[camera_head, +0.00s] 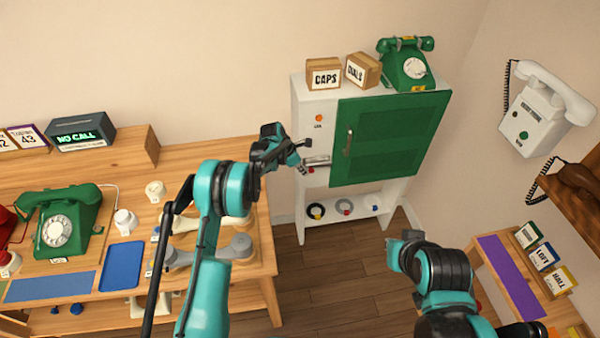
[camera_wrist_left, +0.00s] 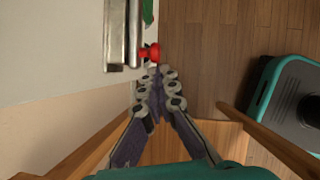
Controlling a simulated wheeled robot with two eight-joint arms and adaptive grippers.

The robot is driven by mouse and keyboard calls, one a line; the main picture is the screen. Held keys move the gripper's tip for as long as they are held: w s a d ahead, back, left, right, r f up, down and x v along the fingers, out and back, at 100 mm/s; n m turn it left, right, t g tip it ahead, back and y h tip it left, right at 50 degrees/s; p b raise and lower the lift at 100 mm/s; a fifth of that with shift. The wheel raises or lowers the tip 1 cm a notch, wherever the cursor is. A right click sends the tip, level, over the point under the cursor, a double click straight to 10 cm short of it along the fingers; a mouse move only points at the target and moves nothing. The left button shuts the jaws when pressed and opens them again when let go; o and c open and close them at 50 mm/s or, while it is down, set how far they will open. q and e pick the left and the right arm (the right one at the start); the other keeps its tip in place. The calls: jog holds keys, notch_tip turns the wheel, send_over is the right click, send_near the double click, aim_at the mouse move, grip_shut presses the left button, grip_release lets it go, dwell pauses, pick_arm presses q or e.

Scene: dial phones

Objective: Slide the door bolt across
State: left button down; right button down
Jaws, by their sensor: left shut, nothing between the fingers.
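The white cabinet (camera_head: 299,110) has a green door (camera_head: 385,140) with a metal handle (camera_head: 348,142). The silver door bolt (camera_head: 318,160) sits at the door's left edge. In the left wrist view the bolt (camera_wrist_left: 117,35) shows as a metal bar with a red knob (camera_wrist_left: 149,52). My left gripper (camera_head: 303,157) is beside the bolt in the head view. Its fingertips (camera_wrist_left: 158,76) are shut and empty, just below the red knob; I cannot tell whether they touch it. My right gripper (camera_head: 398,248) is low at the right, away from the cabinet; its fingers are unclear.
A green phone (camera_head: 405,68) and boxes marked CAPS (camera_head: 324,74) and DIALS (camera_head: 362,70) stand on the cabinet. A wooden desk (camera_head: 215,155) with another green phone (camera_head: 60,225) is at left. A white phone (camera_head: 545,110) hangs at right. Floor before the cabinet is clear.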

pick_arm(q)
jog(key=d, duration=0.2)
jog(key=w+d, duration=0.1)
jog(key=d, duration=0.2)
jog(key=shift+w, duration=0.15)
pick_arm(e)
jog(key=shift+f, duration=0.15)
